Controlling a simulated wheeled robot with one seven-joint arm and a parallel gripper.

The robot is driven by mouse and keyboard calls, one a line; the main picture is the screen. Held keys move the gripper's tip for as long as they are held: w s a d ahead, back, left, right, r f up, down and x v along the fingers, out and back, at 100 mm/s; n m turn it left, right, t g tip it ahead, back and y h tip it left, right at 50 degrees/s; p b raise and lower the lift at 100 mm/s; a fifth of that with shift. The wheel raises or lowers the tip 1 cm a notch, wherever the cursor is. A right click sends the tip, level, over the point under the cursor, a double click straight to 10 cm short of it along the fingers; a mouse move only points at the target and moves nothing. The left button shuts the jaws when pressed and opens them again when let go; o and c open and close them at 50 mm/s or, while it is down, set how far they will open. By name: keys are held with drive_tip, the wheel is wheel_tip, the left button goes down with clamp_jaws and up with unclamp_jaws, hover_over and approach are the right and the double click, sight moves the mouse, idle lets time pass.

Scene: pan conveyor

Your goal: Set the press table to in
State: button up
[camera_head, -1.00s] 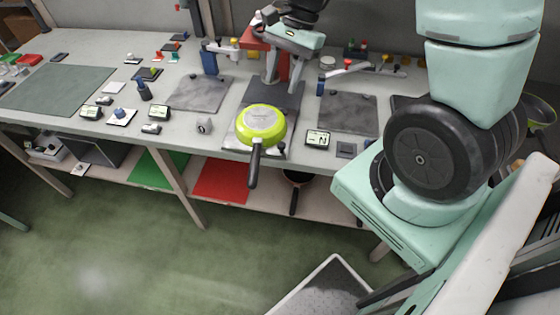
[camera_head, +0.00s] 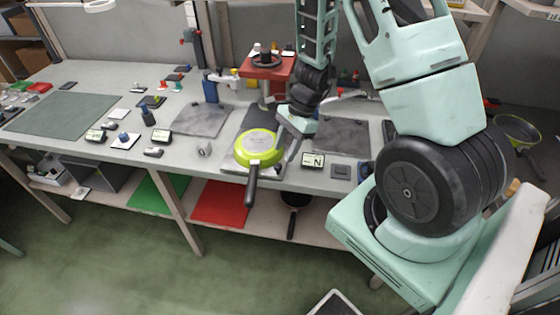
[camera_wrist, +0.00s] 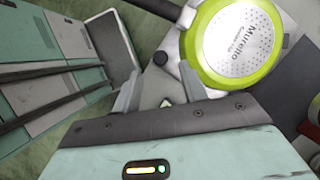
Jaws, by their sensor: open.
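The press (camera_head: 268,68) has a red head and stands at the back of the bench. A lime-green pan (camera_head: 258,145) lies upside down on the grey press table (camera_head: 231,169), in front of the press, its dark handle over the bench's front edge. In the wrist view the pan (camera_wrist: 238,40) is at upper right on the pale press table (camera_wrist: 208,87). A dark knob (camera_wrist: 160,58) on the table's edge shows just beyond and between my fingertips. My gripper (camera_wrist: 159,74) is open and empty; in the head view my gripper (camera_head: 285,157) is low at the pan's right side. I cannot tell whether it touches the knob.
Small display boxes (camera_head: 313,160) stand near the bench's front edge. Dark slabs (camera_head: 342,136) lie on both sides of the press. A green mat (camera_head: 63,115) covers the left end. A red panel (camera_head: 221,203) lies on the shelf below.

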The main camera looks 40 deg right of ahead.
sight(278, 165)
drive_tip(key=x, duration=0.5)
drive_tip(key=shift+d, duration=0.1)
clamp_jaws()
